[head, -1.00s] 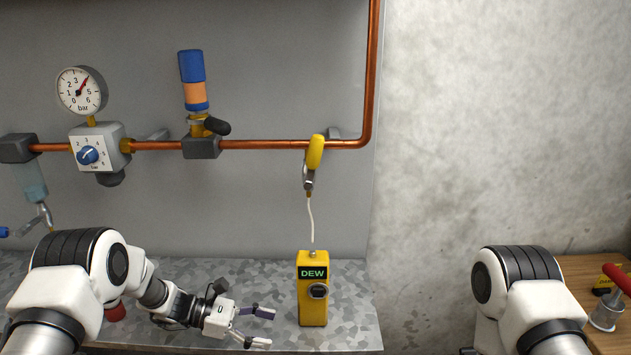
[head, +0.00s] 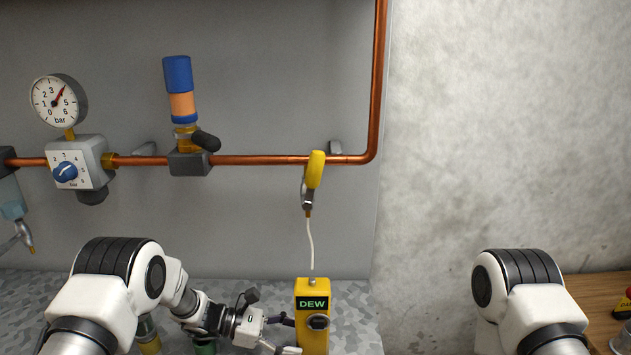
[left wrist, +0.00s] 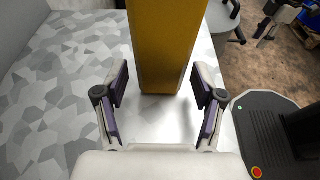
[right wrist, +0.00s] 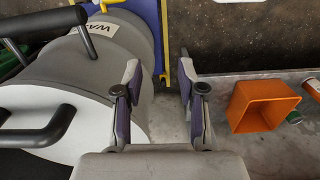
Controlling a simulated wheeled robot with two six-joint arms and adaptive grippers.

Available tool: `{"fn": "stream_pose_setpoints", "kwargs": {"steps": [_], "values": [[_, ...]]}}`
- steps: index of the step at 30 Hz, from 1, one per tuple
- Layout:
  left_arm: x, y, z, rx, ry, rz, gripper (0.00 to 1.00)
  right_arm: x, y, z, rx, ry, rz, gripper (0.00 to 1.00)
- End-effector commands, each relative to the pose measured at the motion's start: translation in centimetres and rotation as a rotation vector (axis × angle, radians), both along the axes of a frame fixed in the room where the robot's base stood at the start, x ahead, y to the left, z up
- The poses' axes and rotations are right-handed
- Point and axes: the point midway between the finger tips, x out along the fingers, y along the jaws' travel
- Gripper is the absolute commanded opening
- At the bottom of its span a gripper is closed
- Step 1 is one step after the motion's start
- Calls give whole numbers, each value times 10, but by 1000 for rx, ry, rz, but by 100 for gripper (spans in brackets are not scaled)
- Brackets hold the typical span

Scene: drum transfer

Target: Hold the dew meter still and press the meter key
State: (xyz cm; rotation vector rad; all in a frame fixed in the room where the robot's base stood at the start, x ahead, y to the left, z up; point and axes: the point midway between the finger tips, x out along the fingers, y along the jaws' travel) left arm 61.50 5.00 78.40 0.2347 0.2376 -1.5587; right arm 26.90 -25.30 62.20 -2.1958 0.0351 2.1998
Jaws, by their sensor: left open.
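The yellow dew meter (head: 304,343) stands upright on the mottled grey bench, with a green-lit "DEW" display. A dark round part in a pale ring (head: 318,322), perhaps the key, is on its front. My left gripper (head: 286,335) is open at the meter's left side. In the left wrist view the meter (left wrist: 165,40) stands between and just beyond the fingertips; I cannot tell if they touch it. My right gripper (right wrist: 160,78) is open and empty, away from the meter.
In the right wrist view a grey drum (right wrist: 130,40) with black handles is left of the right gripper, and an orange box (right wrist: 255,105) is to its right. A pressure gauge (head: 58,101) and blue-topped filter (head: 180,90) are on the pipe line.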

Motion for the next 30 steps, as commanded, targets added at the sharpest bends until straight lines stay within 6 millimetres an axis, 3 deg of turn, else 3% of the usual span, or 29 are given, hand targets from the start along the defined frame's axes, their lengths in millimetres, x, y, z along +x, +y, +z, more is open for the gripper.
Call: {"fn": "stream_pose_setpoints", "kwargs": {"steps": [6,16,17,21,30], "values": [[0,-28,-10,0,0,-1,69,0,0,-11,0,0,0,40],[0,-33,-10,-1,0,1,69,0,0,-12,0,0,0,40],[0,-33,-10,-1,0,1,65,0,0,-12,0,0,0,40],[0,-33,-10,-1,0,1,17,0,0,-12,0,0,0,40],[0,-33,-10,0,0,1,17,0,0,-12,0,0,0,40]]}}
